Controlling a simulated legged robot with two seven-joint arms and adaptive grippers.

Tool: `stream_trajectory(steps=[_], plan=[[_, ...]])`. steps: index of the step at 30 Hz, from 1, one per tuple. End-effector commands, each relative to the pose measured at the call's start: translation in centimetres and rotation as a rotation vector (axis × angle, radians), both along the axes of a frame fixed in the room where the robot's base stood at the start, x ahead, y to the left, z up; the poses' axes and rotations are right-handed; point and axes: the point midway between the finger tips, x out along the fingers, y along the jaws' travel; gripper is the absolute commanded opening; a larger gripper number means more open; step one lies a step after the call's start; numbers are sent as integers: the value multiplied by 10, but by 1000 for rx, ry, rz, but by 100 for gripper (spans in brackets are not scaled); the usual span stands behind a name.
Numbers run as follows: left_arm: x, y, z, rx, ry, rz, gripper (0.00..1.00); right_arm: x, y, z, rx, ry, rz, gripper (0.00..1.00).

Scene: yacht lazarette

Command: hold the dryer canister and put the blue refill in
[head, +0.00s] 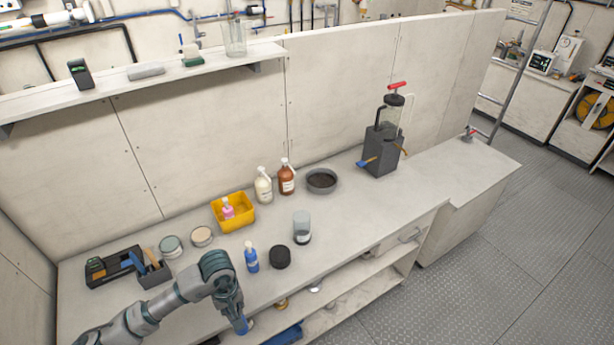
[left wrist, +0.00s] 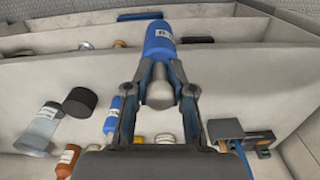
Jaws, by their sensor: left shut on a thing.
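My left gripper (head: 238,312) is shut on the blue refill (head: 241,327) at the bench's front edge. In the left wrist view the gripper (left wrist: 160,80) grips the refill (left wrist: 160,36), a blue cylinder with a white label and a grey end, between its fingers. The clear dryer canister (head: 302,228) stands upright on the bench, to the right of the gripper and apart from it. It also shows in the left wrist view (left wrist: 40,128). A round black lid (head: 280,257) lies beside the canister, also in the left wrist view (left wrist: 80,101). My right gripper is out of view.
A blue bottle (head: 251,258) stands between gripper and lid. Behind are a yellow bin (head: 240,222), two pump bottles, a dark bowl (head: 321,181) and round tins. A black tray (head: 112,268) is at left. A grey machine (head: 383,152) stands farther right. Bench right of the canister is clear.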

Motion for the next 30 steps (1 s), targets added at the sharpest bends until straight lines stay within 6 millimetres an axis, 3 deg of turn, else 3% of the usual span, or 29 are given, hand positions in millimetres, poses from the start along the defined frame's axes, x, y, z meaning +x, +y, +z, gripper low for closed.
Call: stream_trajectory(steps=[3, 9, 23, 24, 30], plan=[[33, -1, 5, -2, -10, -202, 0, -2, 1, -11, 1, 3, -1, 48], [60, 0, 14, -3, -18, -411, 0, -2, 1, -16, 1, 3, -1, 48], [65, 1, 17, 0, -18, -456, 0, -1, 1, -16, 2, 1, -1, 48], [65, 1, 17, -1, -19, -456, 0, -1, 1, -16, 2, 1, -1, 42], [65, -1, 17, -2, -18, -455, 0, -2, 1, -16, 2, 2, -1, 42]])
